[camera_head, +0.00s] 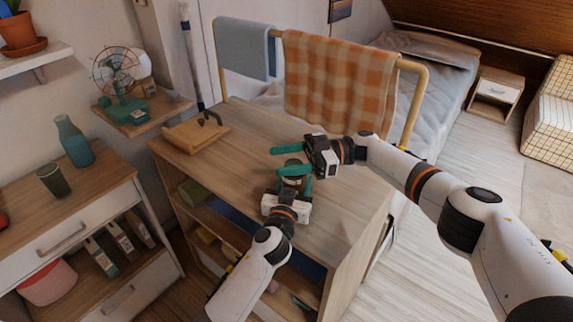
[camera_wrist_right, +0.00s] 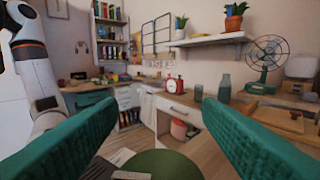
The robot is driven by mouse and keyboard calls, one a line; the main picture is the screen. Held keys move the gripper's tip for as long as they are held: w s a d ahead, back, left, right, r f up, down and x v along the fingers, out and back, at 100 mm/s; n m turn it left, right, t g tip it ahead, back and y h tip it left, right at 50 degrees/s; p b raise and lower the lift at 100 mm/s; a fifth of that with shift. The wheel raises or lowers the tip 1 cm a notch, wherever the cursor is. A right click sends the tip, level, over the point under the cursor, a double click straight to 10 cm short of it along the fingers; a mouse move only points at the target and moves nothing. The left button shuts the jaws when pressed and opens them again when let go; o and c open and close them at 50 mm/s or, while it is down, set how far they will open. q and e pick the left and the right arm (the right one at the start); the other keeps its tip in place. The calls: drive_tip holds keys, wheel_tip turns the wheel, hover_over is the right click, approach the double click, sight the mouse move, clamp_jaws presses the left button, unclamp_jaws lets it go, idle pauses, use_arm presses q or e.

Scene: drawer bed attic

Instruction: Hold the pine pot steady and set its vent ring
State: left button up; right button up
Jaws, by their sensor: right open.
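The pine pot (camera_head: 294,170) is a small dark green round thing on the wooden cabinet top, partly hidden by my grippers. Its round green top fills the bottom middle of the right wrist view (camera_wrist_right: 160,165). My left gripper (camera_head: 294,184) reaches it from the front, with its green fingers on either side of the pot and apparently against it. My right gripper (camera_head: 288,160) comes in from the right with its green fingers wide apart. In the wrist view its fingers flank the pot's top with a gap. I cannot make out the vent ring clearly.
A wooden tray-like thing (camera_head: 196,133) lies at the cabinet top's far left corner. A wooden rail with an orange checked cloth (camera_head: 338,80) and a blue cloth (camera_head: 244,48) stands behind. The cabinet top right of the pot is clear. A fan (camera_head: 120,85) stands on a shelf.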

sight(287, 165)
use_arm(q)
drive_tip(key=shift+a, duration=0.1)
use_arm(e)
wheel_tip(287, 165, up, 8)
drive_tip(key=shift+r, duration=0.15)
use_arm(q)
drive_tip(key=o, duration=1.1)
